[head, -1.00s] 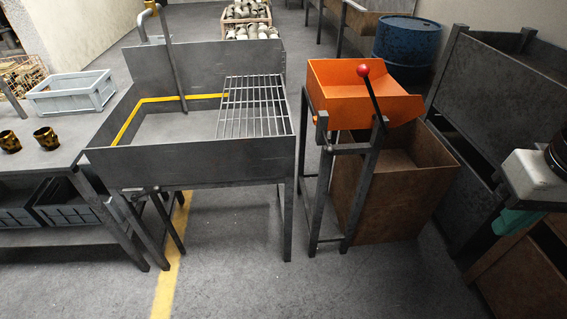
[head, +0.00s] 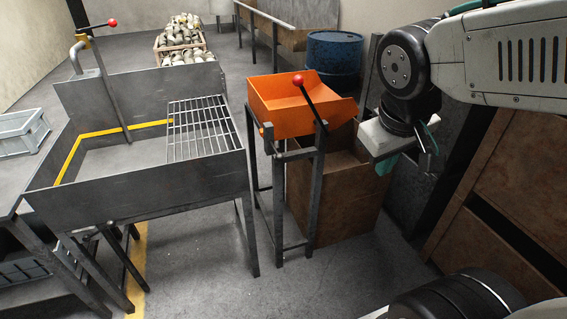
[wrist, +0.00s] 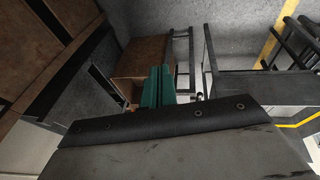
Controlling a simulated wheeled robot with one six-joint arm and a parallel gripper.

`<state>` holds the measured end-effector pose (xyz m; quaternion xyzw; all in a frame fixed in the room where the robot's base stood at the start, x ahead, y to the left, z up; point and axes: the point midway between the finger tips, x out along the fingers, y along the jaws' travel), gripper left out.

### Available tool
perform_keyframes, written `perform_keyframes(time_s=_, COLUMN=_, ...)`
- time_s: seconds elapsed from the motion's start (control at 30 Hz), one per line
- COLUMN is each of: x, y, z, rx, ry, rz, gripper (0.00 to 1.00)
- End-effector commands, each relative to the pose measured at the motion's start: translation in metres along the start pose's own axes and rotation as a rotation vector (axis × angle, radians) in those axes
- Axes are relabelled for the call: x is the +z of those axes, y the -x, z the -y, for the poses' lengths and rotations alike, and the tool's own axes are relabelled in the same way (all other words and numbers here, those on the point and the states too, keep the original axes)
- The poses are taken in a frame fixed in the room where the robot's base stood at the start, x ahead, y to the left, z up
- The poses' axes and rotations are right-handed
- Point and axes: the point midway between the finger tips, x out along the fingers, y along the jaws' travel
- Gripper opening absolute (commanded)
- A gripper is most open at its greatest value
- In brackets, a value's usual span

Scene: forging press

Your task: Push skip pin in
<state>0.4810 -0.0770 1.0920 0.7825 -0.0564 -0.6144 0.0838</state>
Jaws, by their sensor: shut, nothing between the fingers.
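The orange skip (head: 292,103) sits in a dark steel stand (head: 278,200) in the middle of the head view. A lever with a red knob (head: 298,79) slants across its front right. A small orange end shows at the stand's left post; I cannot tell whether it is the skip pin, or how far in any pin sits. My gripper (head: 384,166) hangs to the right of the skip, apart from it. Its teal fingers (wrist: 158,86) are shut together and empty in the wrist view.
A rusty bin (head: 335,205) stands under and behind the skip. A grey trough table with a grid (head: 205,128) is on the left. A blue drum (head: 333,58) stands behind. Rusty panels (head: 500,190) stand at right. The floor in front of the stand is clear.

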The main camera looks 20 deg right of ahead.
Motion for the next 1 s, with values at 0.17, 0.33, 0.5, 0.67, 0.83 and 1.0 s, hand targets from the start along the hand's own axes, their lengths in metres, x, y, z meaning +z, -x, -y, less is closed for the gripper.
perform_keyframes(time_s=0.17, x=-0.098, y=-0.052, z=-0.042, rx=0.210, ry=0.239, rz=-0.210, gripper=0.00)
perform_keyframes(time_s=0.33, x=-0.174, y=-0.106, z=-0.024, rx=0.201, ry=0.585, rz=-0.421, gripper=0.00)
perform_keyframes(time_s=0.5, x=-0.196, y=-0.157, z=0.027, rx=0.019, ry=0.874, rz=-0.558, gripper=0.00)
perform_keyframes(time_s=0.67, x=-0.190, y=-0.180, z=0.061, rx=-0.137, ry=1.018, rz=-0.617, gripper=0.00)
perform_keyframes(time_s=0.83, x=-0.186, y=-0.186, z=0.073, rx=-0.194, ry=1.062, rz=-0.636, gripper=0.00)
perform_keyframes(time_s=1.0, x=-0.186, y=-0.186, z=0.073, rx=-0.193, ry=1.063, rz=-0.637, gripper=0.00)
